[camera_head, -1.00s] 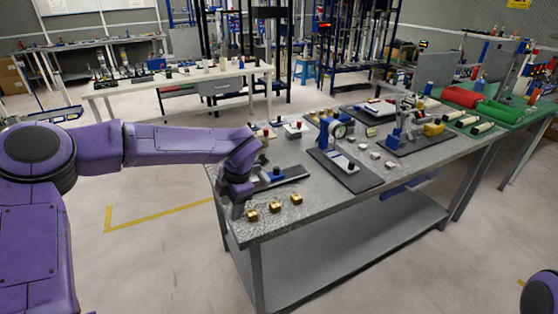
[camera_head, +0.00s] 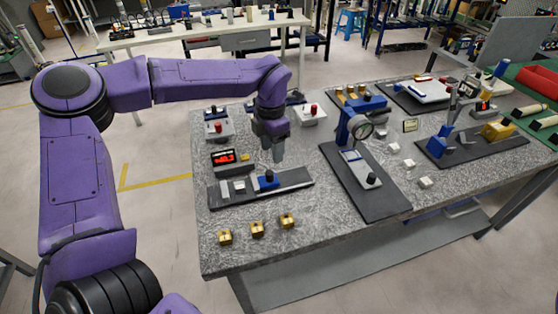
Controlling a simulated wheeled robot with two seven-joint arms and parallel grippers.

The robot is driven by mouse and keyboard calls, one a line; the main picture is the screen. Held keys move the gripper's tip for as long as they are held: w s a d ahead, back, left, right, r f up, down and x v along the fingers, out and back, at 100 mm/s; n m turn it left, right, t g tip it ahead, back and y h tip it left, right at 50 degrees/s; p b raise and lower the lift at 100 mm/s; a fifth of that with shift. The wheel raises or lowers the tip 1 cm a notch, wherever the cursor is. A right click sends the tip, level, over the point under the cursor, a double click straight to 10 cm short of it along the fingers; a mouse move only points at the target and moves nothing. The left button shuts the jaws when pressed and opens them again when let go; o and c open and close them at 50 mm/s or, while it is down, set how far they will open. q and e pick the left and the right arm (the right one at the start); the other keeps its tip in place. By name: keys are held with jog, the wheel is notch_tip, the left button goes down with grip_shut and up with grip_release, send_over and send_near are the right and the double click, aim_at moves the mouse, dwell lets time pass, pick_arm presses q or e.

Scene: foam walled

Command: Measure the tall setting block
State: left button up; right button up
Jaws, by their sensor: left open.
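Three small brass blocks (camera_head: 257,229) stand in a row near the front left edge of the grey table (camera_head: 300,250). Another group of brass blocks (camera_head: 352,92) stands at the back, behind a blue-framed dial gauge (camera_head: 360,127). I cannot tell which block is the tall setting block. My left gripper (camera_head: 277,156) points down, open and with nothing visible in it. It hangs behind a dark plate with a blue slide (camera_head: 268,180), left of the dial gauge. A red digital readout (camera_head: 224,158) stands left of the gripper. My right gripper is not in view.
Grey boxes with red knobs (camera_head: 218,127) stand at the back left of the table. Small white blocks (camera_head: 425,182) lie right of the dial gauge. A second fixture with a yellow part (camera_head: 497,130) stands further right. The table's front left corner is bare.

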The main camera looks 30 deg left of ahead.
aim_at(271, 171)
pick_arm(q)
jog(key=s+f, duration=0.1)
jog(key=f, duration=0.2)
jog(key=s+f+p, duration=0.1)
jog(key=shift+s+a+f, duration=0.15)
jog(key=shift+s+f, duration=0.15)
jog(key=f, duration=0.1)
jog(key=w+f, duration=0.1)
jog(key=shift+w+f, duration=0.3)
jog(key=shift+f, duration=0.05)
jog(key=shift+w+f, duration=0.2)
jog(key=shift+f, duration=0.1)
jog(key=shift+s+r, duration=0.25)
jog(key=shift+s, duration=0.2)
jog(key=c, duration=0.9)
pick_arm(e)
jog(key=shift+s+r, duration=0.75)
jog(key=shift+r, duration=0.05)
